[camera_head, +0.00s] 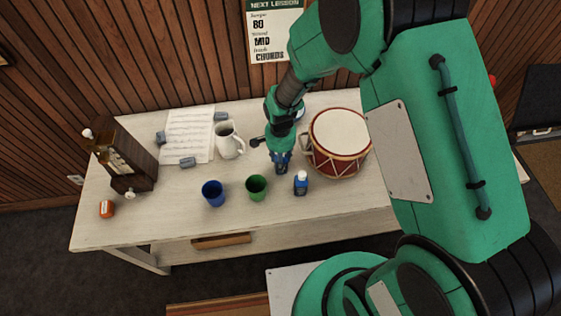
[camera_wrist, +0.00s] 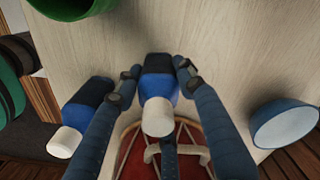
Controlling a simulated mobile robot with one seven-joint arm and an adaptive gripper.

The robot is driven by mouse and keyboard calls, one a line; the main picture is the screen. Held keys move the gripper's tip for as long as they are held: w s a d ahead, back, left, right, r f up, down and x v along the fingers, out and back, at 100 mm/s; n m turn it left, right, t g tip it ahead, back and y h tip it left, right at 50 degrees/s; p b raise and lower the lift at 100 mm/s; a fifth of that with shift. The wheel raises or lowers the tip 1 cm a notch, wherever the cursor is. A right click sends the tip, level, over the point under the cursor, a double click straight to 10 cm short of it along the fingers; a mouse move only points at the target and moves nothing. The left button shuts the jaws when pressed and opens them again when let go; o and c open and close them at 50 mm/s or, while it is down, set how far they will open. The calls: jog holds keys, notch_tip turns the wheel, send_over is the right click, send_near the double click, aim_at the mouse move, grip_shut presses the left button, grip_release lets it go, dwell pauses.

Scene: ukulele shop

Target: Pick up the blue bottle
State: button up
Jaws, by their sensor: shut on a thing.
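A blue bottle with a white cap (camera_wrist: 158,98) is between the two fingers of my gripper (camera_wrist: 157,76) in the wrist view. The fingers close on its sides, its cap toward the camera. In the head view my gripper (camera_head: 281,160) points down at the table between the green cup and the drum, and it largely hides this bottle. A second blue bottle with a white cap (camera_head: 301,183) stands on the table just to the right and nearer. It also shows at the left in the wrist view (camera_wrist: 82,112), outside the fingers. I cannot tell whether the held bottle touches the table.
A green cup (camera_head: 257,188) and a blue cup (camera_head: 213,193) stand near the table's front edge. A red drum (camera_head: 340,142) is close right of my gripper, a white pitcher (camera_head: 229,140) left. A light-blue bowl (camera_wrist: 285,122) shows at right. The front-left table (camera_head: 165,222) is clear.

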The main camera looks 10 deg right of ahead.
jog(key=shift+r, duration=0.1)
notch_tip(320, 180, up, 10)
jog(key=shift+f+p, duration=0.1)
jog(key=shift+p, duration=0.75)
jog(key=shift+w, duration=0.1)
jog(key=w+d+r, duration=0.1)
jog(key=w+d, duration=0.3)
jog(key=w, duration=0.5)
jog(key=shift+w+d, duration=0.15)
jog(key=shift+w, duration=0.15)
jog(key=w+d+p, duration=0.1)
jog(key=w+d, duration=1.8)
jog(key=w, duration=0.1)
jog(key=shift+w+d+f+m+p, duration=0.2)
jog(key=shift+d+f+m+p, duration=0.1)
jog(key=shift+f+m+p, duration=0.1)
notch_tip(320, 180, down, 6)
jog(key=shift+b, duration=0.3)
